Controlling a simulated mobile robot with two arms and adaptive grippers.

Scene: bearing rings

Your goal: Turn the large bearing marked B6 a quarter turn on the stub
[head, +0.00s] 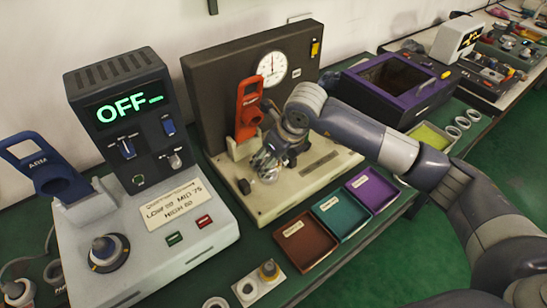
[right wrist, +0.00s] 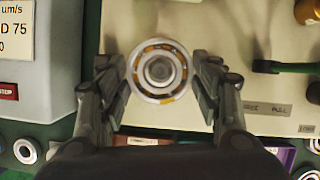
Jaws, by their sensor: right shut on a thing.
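In the right wrist view the large bearing (right wrist: 158,44) shows face-on, a metal ring with an orange-brown cage around a grey round centre, seemingly the stub (right wrist: 158,70). No B6 mark is legible. My right gripper (right wrist: 158,78) has one finger on each side of the ring and is shut on it. In the head view this gripper (head: 270,163) is at the front of the dark test stand (head: 225,85), above its cream base (head: 290,203). It hides most of the bearing there. My left gripper is not in view.
A red lever (head: 247,108) stands beside the gripper, below a round dial (head: 272,67). The control box (head: 125,110) reading OFF is at left, with a blue handle (head: 45,170). Brown (head: 305,240), teal (head: 340,216) and purple (head: 372,190) trays lie in front. A purple-topped box (head: 395,80) is behind my arm.

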